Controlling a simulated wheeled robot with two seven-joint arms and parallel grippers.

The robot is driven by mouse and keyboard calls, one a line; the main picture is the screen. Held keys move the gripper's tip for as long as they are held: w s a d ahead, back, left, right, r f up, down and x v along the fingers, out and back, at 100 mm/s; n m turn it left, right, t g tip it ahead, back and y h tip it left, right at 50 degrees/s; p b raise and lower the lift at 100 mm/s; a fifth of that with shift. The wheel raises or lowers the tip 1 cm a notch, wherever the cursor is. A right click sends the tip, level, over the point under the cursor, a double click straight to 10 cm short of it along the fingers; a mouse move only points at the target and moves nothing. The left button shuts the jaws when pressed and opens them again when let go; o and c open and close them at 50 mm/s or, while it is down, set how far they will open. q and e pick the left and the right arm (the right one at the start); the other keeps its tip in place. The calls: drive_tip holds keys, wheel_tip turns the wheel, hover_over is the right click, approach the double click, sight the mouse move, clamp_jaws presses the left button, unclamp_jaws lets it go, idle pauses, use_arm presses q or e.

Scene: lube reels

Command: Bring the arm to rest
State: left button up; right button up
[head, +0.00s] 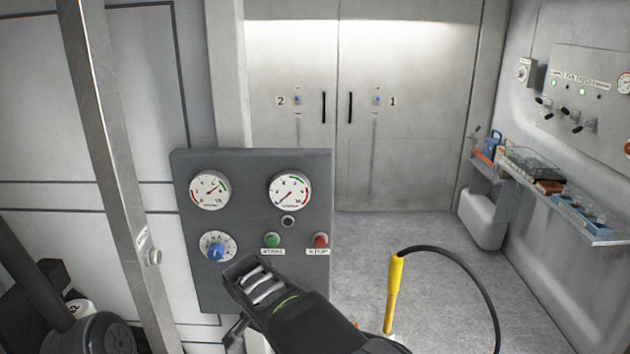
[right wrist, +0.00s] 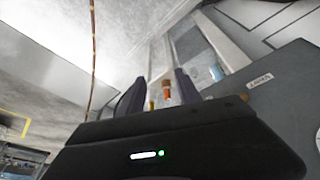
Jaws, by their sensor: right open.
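My right gripper (head: 258,284) is in front of the lower part of the dark grey control panel (head: 258,170), just below the green button (head: 272,240) and the blue knob (head: 216,250). Its arm comes in from the bottom. In the right wrist view my right gripper (right wrist: 160,95) has its two dark fingers apart, and I see nothing held between them. Small orange and yellow items (right wrist: 166,90) show behind the gap, too small to name. My left gripper is not in view.
The panel also carries two round gauges (head: 209,189) and a red button (head: 320,240). A yellow wand (head: 394,290) with a black hose stands on the right. A shelf (head: 597,240) with tools lines the right wall. The floor before the grey double doors (head: 410,110) is clear.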

drive_tip(key=s+d+f+n+g+y, duration=0.1)
drive_tip(key=s+d+f, duration=0.25)
drive_tip(key=f, duration=0.45)
drive_tip(key=s+d+f+n+g+y, duration=0.1)
drive_tip(key=s+d+f, duration=0.2)
drive_tip(key=d+f, duration=0.35)
drive_tip(key=s+d+f+g+y, duration=0.1)
drive_tip(key=s+d+f, duration=0.15)
drive_tip(key=f, duration=0.65)
drive_tip(key=s+f+n+y, duration=0.1)
drive_tip(key=s+f, duration=0.1)
drive_tip(key=s, duration=0.7)
drive_tip(key=s+d+f+n+y, duration=0.1)
drive_tip(key=s+f+y, duration=0.1)
drive_tip(key=s, duration=0.8)
drive_tip(key=shift+f+t, duration=0.4)
drive_tip(key=shift+f, duration=0.45)
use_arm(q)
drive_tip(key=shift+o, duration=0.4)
use_arm(e)
drive_tip(key=shift+d, duration=0.15)
